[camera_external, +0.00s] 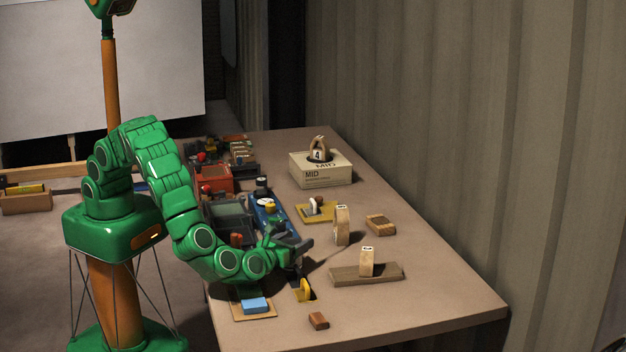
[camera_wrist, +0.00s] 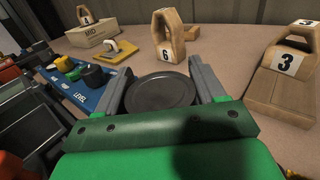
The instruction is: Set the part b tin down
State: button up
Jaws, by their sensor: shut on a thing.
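A dark round tin (camera_wrist: 160,97) with a flat, rimmed top lies between the two grey fingers of my gripper (camera_wrist: 163,74) in the wrist view. The fingers are shut on its sides. Its label, if any, does not show. In the external view my gripper (camera_external: 296,242) is over the near-middle part of the table (camera_external: 430,292), right of the blue panel; the tin is hard to tell from the dark fingers there. Whether its underside touches the table cannot be told.
A wooden piece marked 6 (camera_wrist: 166,38) stands just beyond the fingers, and one marked 3 (camera_wrist: 285,75) is on the right. A blue LEVEL panel (camera_wrist: 92,98) is on the left. A MID box (camera_external: 322,173) stands farther back.

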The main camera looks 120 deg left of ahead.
jog(key=shift+f, duration=0.4)
jog(key=o, duration=1.4)
jog(key=shift+f, duration=0.1)
